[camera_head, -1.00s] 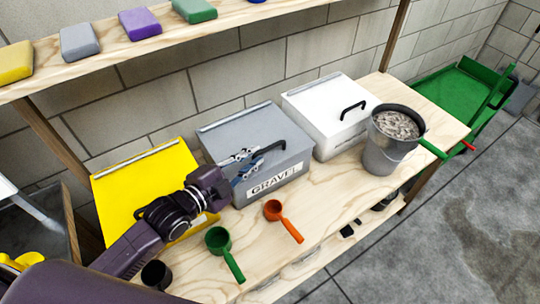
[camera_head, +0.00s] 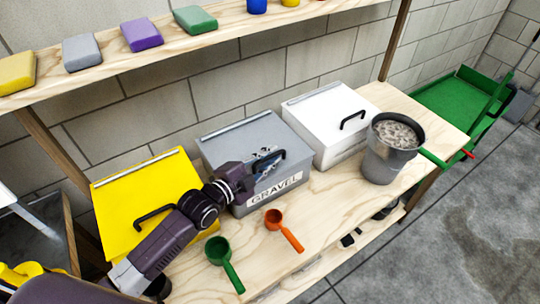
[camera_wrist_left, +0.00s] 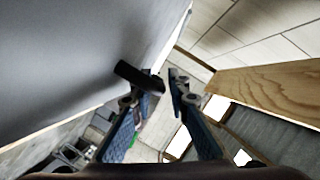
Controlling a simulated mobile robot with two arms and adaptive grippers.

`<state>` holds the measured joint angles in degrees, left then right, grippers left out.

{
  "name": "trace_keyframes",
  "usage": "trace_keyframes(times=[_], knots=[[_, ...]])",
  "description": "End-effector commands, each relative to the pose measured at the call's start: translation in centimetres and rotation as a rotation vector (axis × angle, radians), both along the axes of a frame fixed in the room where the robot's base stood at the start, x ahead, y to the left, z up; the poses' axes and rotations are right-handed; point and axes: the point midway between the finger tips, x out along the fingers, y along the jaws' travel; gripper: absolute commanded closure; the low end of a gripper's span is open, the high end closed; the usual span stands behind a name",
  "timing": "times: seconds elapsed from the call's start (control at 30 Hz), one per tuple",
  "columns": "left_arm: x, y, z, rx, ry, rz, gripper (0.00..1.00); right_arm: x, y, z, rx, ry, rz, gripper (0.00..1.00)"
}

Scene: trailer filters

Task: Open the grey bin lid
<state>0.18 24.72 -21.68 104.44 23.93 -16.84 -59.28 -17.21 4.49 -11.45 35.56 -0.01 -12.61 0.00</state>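The grey bin (camera_head: 284,190), labelled GRAVEL, stands on the wooden bench with its grey lid (camera_head: 246,133) closed. Its black handle is on the lid's front part, partly hidden by my gripper. My left gripper (camera_head: 268,160) is at this handle, in front of the lid. In the left wrist view, the grey lid (camera_wrist_left: 70,60) fills the left side and the black handle (camera_wrist_left: 136,76) reaches toward the gap between the fingertips. My left gripper's fingers (camera_wrist_left: 160,88) are apart there; I cannot tell whether they touch the handle. My right gripper is not in view.
A yellow bin (camera_head: 125,196) stands left and a white bin (camera_head: 330,122) right. A metal bucket (camera_head: 388,160) of gravel is at the right. A green scoop (camera_head: 219,252) and an orange scoop (camera_head: 274,217) lie in front. A shelf (camera_head: 180,50) runs above.

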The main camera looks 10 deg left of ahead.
Motion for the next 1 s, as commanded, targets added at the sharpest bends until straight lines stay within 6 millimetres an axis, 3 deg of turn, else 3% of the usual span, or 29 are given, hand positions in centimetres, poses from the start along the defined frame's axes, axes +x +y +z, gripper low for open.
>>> trace_keyframes(times=[0.13, 0.3, 0.77, 1.0], knots=[[0.0, 0.0, 0.0, 0.0, 0.0, 0.0, 0.84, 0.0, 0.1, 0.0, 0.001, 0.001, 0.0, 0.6], [0.0, 0.0, 0.0, 0.0, 0.0, 0.0, 1.0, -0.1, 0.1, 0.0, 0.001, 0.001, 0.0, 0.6], [0.0, 0.0, 0.2, -0.004, 0.005, 0.0, 1.0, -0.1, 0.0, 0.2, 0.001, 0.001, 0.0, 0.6], [0.2, 0.3, 2.1, -0.053, 0.054, -0.001, 1.0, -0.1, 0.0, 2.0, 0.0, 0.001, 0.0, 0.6]])
